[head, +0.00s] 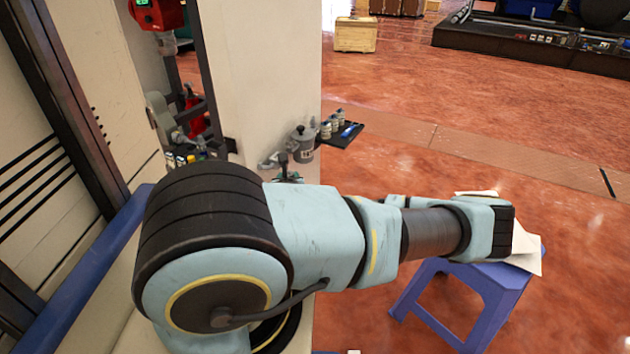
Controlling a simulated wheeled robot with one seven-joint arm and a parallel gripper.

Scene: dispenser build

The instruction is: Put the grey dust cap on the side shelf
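A small black side shelf (338,142) juts from the right side of the pale column. Several small bottles (332,124) and a blue item (349,130) are on it. A grey canister with a grey top (304,131) is mounted just left of the shelf; I cannot tell whether that top is the dust cap. No separate grey dust cap can be made out. My arm reaches across to the right, its wrist in front of a blue stool. My gripper's fingers do not show, so what they hold is hidden.
The blue stool (490,275) stands at the right with white paper (526,250) on it. The pale column (265,80) stands behind my arm. A wooden crate (356,34) and a black platform (520,38) are far back. The reddish floor between is clear.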

